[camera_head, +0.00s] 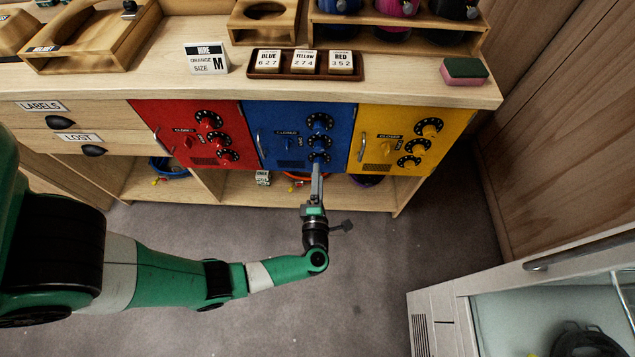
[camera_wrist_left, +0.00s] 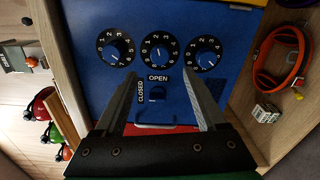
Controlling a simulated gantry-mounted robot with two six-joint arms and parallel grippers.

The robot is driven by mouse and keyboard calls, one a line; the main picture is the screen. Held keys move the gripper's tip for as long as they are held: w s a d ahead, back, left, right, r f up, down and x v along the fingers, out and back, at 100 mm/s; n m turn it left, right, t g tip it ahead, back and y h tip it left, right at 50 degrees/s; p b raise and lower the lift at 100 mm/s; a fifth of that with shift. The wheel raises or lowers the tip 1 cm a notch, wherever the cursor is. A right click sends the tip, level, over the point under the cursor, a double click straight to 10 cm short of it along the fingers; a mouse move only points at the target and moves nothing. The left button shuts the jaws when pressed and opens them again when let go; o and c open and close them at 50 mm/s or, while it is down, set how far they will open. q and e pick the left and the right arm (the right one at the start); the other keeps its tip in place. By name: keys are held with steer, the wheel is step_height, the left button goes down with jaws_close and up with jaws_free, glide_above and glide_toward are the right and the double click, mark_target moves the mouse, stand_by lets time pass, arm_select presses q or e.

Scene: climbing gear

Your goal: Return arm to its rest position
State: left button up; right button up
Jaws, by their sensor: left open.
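My left gripper (camera_head: 317,168) is in front of the lower part of the blue locker door (camera_head: 278,122), near its lowest dial (camera_head: 319,157). In the left wrist view the left gripper (camera_wrist_left: 160,78) is open, with nothing between its fingers. Beyond the fingers the blue door (camera_wrist_left: 160,28) shows three number dials, the words CLOSED and OPEN, and a small knob (camera_wrist_left: 157,93). The door looks shut. My left arm (camera_head: 180,277) reaches in from the left, over the floor. My right gripper is not in view.
A red door (camera_head: 170,120) and a yellow door (camera_head: 375,150) flank the blue one. The countertop holds a tray of number tiles (camera_head: 264,71), a HIRE sign (camera_head: 206,59) and a sponge (camera_head: 464,71). A white cabinet (camera_head: 440,320) stands at lower right. The grey floor (camera_head: 370,260) is clear.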

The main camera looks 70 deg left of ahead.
arm_select(q)
steer(key=v, duration=0.3)
steer(key=shift+s+d, duration=0.1)
steer(key=shift+d, duration=0.1)
stand_by(0.3)
